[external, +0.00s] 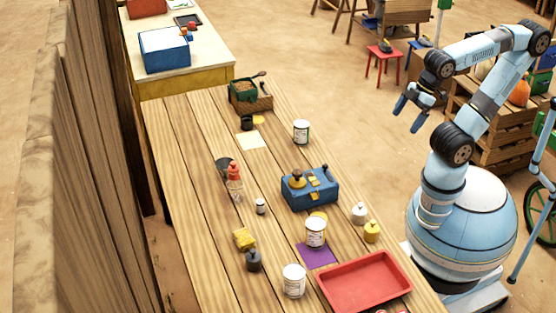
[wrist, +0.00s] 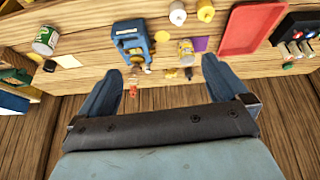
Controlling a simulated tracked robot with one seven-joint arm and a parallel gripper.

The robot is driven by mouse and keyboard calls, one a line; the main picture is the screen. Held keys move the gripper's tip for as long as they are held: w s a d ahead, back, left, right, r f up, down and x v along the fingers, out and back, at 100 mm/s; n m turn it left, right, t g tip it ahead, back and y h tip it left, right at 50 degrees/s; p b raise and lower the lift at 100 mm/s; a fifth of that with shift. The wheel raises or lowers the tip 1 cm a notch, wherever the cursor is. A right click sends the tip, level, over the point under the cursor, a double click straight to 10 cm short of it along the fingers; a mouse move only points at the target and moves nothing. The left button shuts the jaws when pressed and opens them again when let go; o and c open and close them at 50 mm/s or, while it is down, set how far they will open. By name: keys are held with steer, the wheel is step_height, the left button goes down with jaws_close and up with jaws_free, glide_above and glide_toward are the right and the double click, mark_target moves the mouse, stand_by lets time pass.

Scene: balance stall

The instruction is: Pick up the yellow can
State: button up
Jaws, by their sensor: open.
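The yellow can (wrist: 186,52) shows in the wrist view beside a purple mat (wrist: 201,44), upright on the wooden table. In the external view the can at the purple mat (external: 318,256) is a can (external: 315,232) with a pale label facing the camera. My gripper (external: 408,114) is raised off the table's right side, well away from the can. Its two fingers are apart and nothing is between them. In the wrist view my gripper (wrist: 161,68) frames the table from a distance, with the can between its fingertips in the picture but far beyond them.
A blue box (external: 310,190) stands behind the can and a red tray (external: 365,283) lies to its right. Another pale can (external: 294,281) stands in front; a green-marked can (external: 301,132) stands farther back. White and yellow jars (external: 371,232) are close by on the right.

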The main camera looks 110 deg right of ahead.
steer(key=w+d+f+n+g+h, duration=0.2)
steer(key=w+f+n+g+h, duration=0.1)
steer(key=w+f+n+h, duration=0.35)
steer(key=n+t+h, duration=0.2)
steer(key=n+t, duration=0.6)
steer(key=n, duration=1.3)
glide_toward(310, 225)
steer(key=shift+m, duration=0.25)
steer(key=x, duration=0.3)
steer(key=s+f+x, duration=0.1)
steer(key=x, duration=0.7)
steer(key=shift+s+d+f, duration=0.25)
steer(key=shift+d+f, duration=0.05)
steer(key=shift+d, duration=0.1)
steer(key=c, duration=1.2)
steer(key=shift+c, duration=0.4)
